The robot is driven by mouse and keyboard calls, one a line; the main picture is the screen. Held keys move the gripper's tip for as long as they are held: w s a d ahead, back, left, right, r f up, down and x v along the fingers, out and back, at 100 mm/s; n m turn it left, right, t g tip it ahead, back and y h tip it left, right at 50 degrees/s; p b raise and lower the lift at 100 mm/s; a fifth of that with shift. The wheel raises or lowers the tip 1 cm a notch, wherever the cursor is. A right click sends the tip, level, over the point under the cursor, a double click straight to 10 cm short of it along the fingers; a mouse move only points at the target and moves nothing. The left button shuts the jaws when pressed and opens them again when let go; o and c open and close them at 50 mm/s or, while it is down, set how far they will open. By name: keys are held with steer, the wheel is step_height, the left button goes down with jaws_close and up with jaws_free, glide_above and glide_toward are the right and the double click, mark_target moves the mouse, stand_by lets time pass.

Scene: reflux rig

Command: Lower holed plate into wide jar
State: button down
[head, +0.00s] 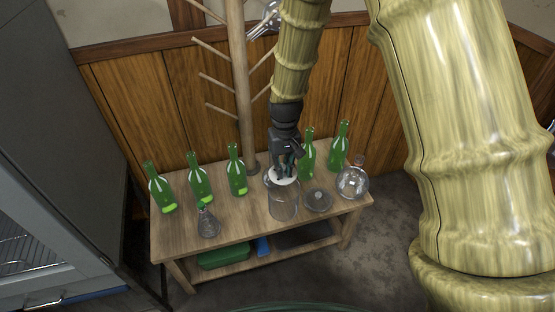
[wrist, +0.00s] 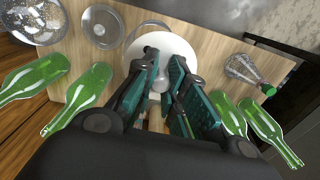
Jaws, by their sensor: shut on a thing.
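The white holed plate (head: 274,181) is at the mouth of the clear wide jar (head: 283,206) on the wooden table. My gripper (head: 285,170) is above the jar and shut on the plate's central knob. In the wrist view the white plate (wrist: 178,46) lies beyond my fingertips (wrist: 160,78), with the knob between them. The jar's clear rim (wrist: 148,25) shows past the plate's far edge, so the plate looks off-centre from that angle. I cannot tell whether the plate touches the rim. Its holes are not distinguishable.
Several green bottles (head: 237,170) line the back of the table (head: 240,228). A clear round flask (head: 352,183) and a glass lid (head: 318,200) stand right of the jar, a conical flask (head: 208,224) left. A wooden peg stand (head: 242,90) rises behind.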

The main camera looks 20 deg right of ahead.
mark_target(284, 168)
steer(key=p, duration=0.2)
steer(key=w+f+p, duration=0.1)
steer(key=p, duration=0.1)
steer(key=shift+w+d+f, duration=0.25)
steer(key=shift+d, duration=0.05)
steer(key=shift+w+d+f+p, duration=0.2)
steer(key=shift+f+p, duration=0.4)
steer(key=shift+f, duration=0.2)
step_height(284, 168, down, 3)
steer(key=shift+r+b, duration=0.1)
steer(key=shift+b, duration=1.1)
steer(key=shift+f, duration=0.25)
steer(key=shift+f+b, duration=0.7)
steer(key=shift+f, duration=1.7)
steer(key=shift+f, duration=0.1)
steer(key=shift+f+b, duration=0.7)
steer(key=shift+f, duration=2.25)
